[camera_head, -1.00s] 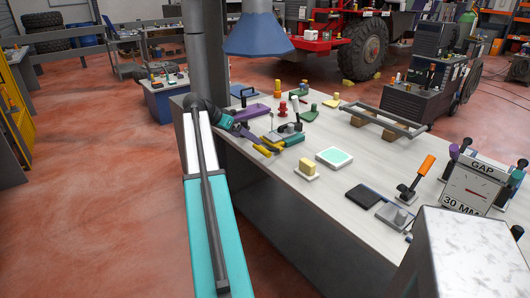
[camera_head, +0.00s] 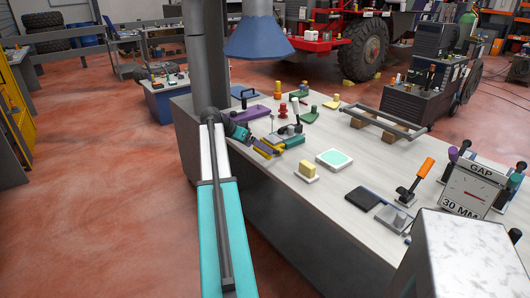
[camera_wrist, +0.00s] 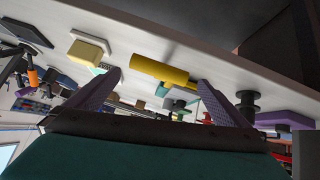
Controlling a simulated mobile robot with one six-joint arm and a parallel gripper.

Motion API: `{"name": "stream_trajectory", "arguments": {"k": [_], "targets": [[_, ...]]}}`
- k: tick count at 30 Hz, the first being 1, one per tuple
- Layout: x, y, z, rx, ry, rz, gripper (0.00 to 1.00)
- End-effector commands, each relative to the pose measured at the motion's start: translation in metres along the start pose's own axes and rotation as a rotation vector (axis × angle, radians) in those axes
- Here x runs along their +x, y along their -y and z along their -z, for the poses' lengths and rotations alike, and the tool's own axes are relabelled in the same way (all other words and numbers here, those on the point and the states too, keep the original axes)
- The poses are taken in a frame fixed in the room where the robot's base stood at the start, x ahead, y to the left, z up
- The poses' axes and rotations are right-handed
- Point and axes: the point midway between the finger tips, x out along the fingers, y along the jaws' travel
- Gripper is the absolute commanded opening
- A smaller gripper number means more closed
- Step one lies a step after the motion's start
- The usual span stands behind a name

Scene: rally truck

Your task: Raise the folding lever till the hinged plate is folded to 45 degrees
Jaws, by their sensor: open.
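A yellow cylindrical handle (camera_wrist: 160,69), which looks like the folding lever's grip, lies near the table edge in the wrist view. My gripper (camera_wrist: 161,78) is open, its two purple fingers apart, with the handle showing between the fingertips. I cannot tell whether they touch it. In the head view my gripper (camera_head: 258,146) is low at the table's left edge, beside the yellow handle (camera_head: 263,151). A small grey and teal device (camera_head: 291,137) stands just beyond it. The hinged plate and its angle are too small to make out.
On the white worktable (camera_head: 330,190), a yellow block on a pale base (camera_head: 307,173) and a mint-topped pad (camera_head: 334,158) lie to the right. A purple block (camera_head: 250,114) and a red knob (camera_head: 283,110) stand behind. A blue lamp-like hood (camera_head: 258,38) hangs above.

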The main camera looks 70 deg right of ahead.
Motion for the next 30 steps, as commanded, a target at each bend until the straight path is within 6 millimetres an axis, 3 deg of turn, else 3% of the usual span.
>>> {"name": "stream_trajectory", "arguments": {"k": [12, 18, 27, 30], "targets": [[0.055, 0.000, 0.001, 0.001, 0.001, -0.001, 1.00], [0.066, 0.000, 0.000, 0.001, 0.001, 0.000, 1.00], [0.067, 0.000, 0.000, 0.001, 0.001, 0.000, 1.00], [0.067, 0.000, 0.000, 0.001, 0.001, 0.001, 0.83]]}}
